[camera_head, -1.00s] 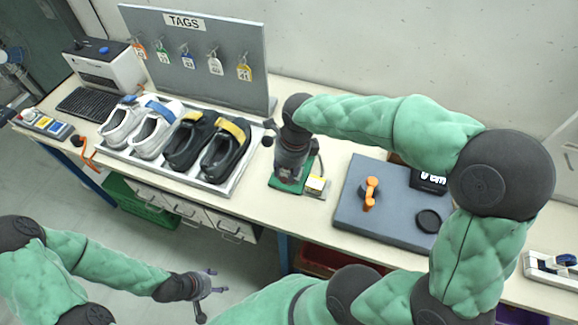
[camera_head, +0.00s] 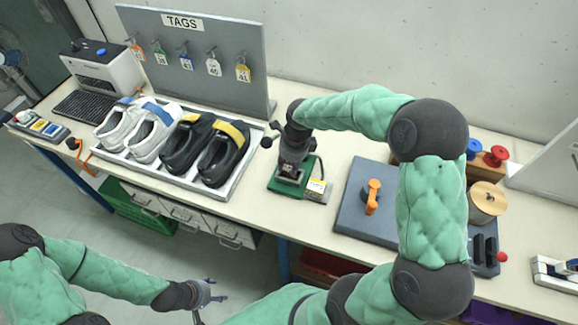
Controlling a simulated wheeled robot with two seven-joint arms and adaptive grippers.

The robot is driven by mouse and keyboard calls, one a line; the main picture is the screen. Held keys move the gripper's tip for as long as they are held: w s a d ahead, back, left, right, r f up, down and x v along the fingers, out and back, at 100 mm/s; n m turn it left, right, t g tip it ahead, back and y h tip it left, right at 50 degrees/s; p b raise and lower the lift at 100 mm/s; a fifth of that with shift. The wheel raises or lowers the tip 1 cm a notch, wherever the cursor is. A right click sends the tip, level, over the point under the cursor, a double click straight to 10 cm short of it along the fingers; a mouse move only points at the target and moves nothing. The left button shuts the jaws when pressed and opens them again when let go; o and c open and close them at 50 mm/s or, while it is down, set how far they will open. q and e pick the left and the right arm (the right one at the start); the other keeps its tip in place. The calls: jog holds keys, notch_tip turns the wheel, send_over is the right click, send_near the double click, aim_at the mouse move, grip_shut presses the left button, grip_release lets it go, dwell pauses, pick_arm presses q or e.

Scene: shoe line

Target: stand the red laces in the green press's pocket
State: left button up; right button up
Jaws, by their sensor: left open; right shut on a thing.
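The green press (camera_head: 311,165) stands on the bench at the middle, with a green base and a dark upper part. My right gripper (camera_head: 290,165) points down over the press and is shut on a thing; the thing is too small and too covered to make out. I cannot make out the red laces or the press's pocket, and the gripper may cover them. My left gripper (camera_head: 209,304) is open and empty, low in front of the bench.
A tray (camera_head: 233,187) of white and black shoes lies left of the press, before the TAGS board (camera_head: 190,55). A grey plate (camera_head: 350,210) with an orange handle (camera_head: 372,197) is to the right. Blue (camera_head: 473,148) and red (camera_head: 496,155) spools stand behind my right arm.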

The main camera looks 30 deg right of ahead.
jog(key=shift+f, duration=0.25)
jog(key=shift+f, duration=0.15)
jog(key=o, duration=1.1)
jog(key=shift+r, duration=0.2)
jog(key=shift+r, duration=0.4)
jog(key=r+p, duration=0.1)
jog(key=r, duration=0.2)
jog(key=s+r+p, duration=0.1)
jog(key=r, duration=0.3)
jog(key=d+r, duration=0.1)
jog(key=r, duration=0.3)
jog(key=shift+s+p, duration=0.25)
jog(key=shift+p, duration=0.15)
